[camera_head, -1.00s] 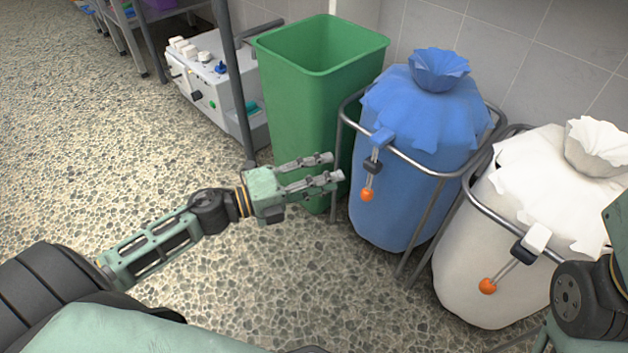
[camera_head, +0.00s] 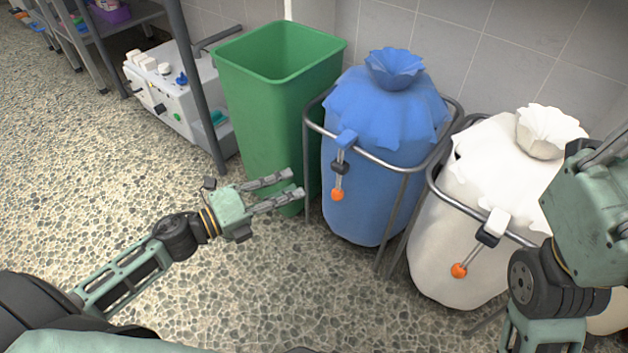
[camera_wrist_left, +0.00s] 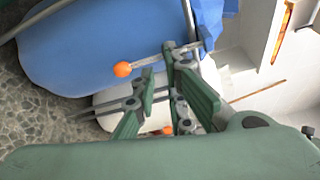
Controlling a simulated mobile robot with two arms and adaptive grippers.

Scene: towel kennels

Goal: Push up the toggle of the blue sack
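The blue sack (camera_head: 365,200) hangs in a metal frame, its top gathered. Its toggle (camera_head: 338,181) is a short lever with an orange knob, hanging down from a dark pivot below the blue clip on the rail. My left gripper (camera_head: 297,182) is open and empty, to the left of the toggle and in front of the green bin, not visibly touching either. In the left wrist view, the toggle's orange knob (camera_wrist_left: 122,69) and the blue sack (camera_wrist_left: 90,45) show beyond the fingers. My right arm shows at the right edge; its fingertips are not visible.
A green bin (camera_head: 262,115) stands left of the blue sack. A white sack (camera_head: 455,240) with its own orange-knobbed toggle (camera_head: 468,258) hangs to the right. A white machine (camera_head: 180,100) and shelf posts are at the back left. The speckled floor in front is clear.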

